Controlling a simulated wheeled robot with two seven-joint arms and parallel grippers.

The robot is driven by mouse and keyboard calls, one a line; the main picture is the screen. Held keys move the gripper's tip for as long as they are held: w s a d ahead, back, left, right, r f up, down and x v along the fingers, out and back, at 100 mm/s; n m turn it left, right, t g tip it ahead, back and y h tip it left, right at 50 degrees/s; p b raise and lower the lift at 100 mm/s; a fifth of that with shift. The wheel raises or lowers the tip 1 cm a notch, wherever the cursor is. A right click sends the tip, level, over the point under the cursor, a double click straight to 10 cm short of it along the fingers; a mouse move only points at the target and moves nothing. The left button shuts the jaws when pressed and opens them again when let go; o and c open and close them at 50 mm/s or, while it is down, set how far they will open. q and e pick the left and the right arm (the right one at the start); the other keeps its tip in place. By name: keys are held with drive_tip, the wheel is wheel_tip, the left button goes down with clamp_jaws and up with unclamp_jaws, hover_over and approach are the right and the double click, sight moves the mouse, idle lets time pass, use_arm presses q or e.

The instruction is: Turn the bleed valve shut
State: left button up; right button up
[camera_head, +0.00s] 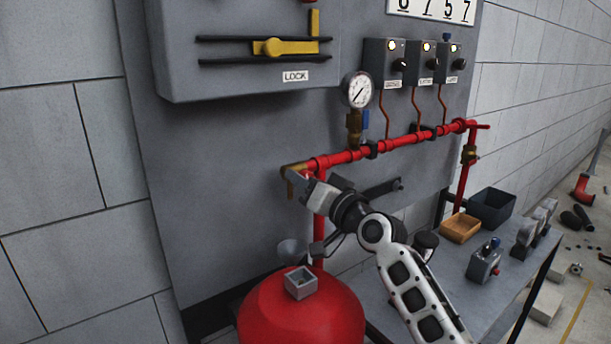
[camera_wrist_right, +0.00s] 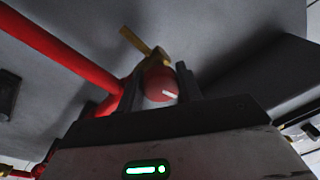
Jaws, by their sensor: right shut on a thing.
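The bleed valve sits at the left end of the red pipe. Its brass spout (camera_head: 292,180) bends downward in the head view and also shows in the right wrist view (camera_wrist_right: 145,43). Its round red knob (camera_wrist_right: 160,86) carries a white mark and sits between the two fingers of my right gripper (camera_wrist_right: 160,88). The right gripper (camera_head: 308,182) is shut on the knob, and in the head view it hides most of it. My left gripper is in neither view.
The red pipe (camera_head: 395,144) runs right along the grey panel, with a pressure gauge (camera_head: 357,90) above it. A red tank (camera_head: 300,315) stands below the gripper. A bench (camera_head: 440,285) at right holds an orange tray (camera_head: 460,228) and a dark bin (camera_head: 492,208).

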drive_tip(key=shift+f+m+h+p, duration=0.1)
drive_tip(key=shift+m+h+p, duration=0.4)
drive_tip(key=shift+m, duration=1.2)
drive_tip(key=o, duration=1)
drive_tip(key=v, duration=1.6)
drive_tip(key=shift+f+b, duration=0.3)
drive_tip(key=shift+b, duration=0.15)
